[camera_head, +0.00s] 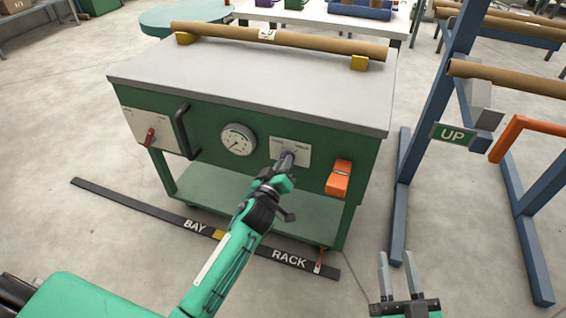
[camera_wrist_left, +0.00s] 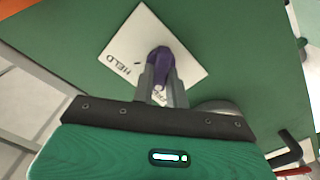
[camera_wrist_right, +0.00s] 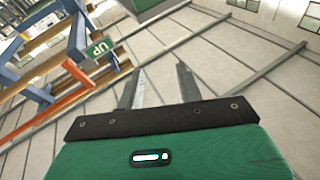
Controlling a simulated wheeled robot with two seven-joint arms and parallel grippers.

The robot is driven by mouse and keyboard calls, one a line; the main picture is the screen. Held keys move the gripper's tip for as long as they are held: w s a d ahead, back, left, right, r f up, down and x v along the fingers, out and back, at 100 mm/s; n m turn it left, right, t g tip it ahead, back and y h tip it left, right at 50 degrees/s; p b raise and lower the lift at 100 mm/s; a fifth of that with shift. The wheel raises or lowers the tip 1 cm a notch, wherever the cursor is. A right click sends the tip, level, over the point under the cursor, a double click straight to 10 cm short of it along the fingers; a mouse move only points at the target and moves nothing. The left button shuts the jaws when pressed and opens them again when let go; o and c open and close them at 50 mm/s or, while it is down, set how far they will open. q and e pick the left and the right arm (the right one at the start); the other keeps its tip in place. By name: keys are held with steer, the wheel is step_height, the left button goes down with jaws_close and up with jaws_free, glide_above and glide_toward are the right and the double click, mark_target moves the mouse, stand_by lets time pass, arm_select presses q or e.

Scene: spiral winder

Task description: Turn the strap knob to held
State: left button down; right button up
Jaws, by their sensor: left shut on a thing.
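The strap knob is purple and sits on a white plate (camera_head: 300,148) on the green cart's front. In the left wrist view the knob (camera_wrist_left: 161,66) shows between the fingers of my left gripper (camera_wrist_left: 162,82), which is shut on it. The white plate (camera_wrist_left: 185,48) there reads HELD at its left; a second label is partly hidden by the fingers. In the head view the left gripper (camera_head: 286,160) covers most of the knob. My right gripper (camera_head: 398,278) is open and empty over the floor at lower right; its fingers also show in the right wrist view (camera_wrist_right: 158,88).
The cart front also carries a gauge (camera_head: 238,139), a black handle (camera_head: 183,132), a red lever (camera_head: 150,137) and an orange box (camera_head: 339,179). A cardboard tube (camera_head: 310,42) lies on top. A blue rack (camera_head: 405,185) with an UP sign (camera_head: 453,134) stands at right.

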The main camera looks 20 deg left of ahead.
steer(key=s+a+f+g+p, duration=0.25)
steer(key=s+f+g, duration=0.3)
steer(key=f, duration=0.45)
arm_select(q)
steer(key=shift+d+m+p, duration=0.2)
steer(key=shift+m+p, duration=0.55)
steer(key=shift+m, duration=2.95)
steer(key=shift+d+m+p, duration=0.2)
steer(key=shift+m+p, duration=0.55)
steer(key=shift+m, duration=2.95)
arm_select(e)
steer(key=shift+d+f+n+g+h, duration=0.2)
steer(key=shift+d+g+h, duration=0.6)
steer(key=shift+d+g, duration=0.65)
steer(key=shift+d+f+n+g+h, duration=0.1)
steer(key=shift+d+f+g+h, duration=0.15)
steer(key=shift+d+g+h, duration=0.85)
steer(key=shift+d+y, duration=0.3)
steer(key=shift+d, duration=0.2)
arm_select(q)
steer(key=c, duration=1.4)
jaws_free()
steer(key=shift+s, duration=0.1)
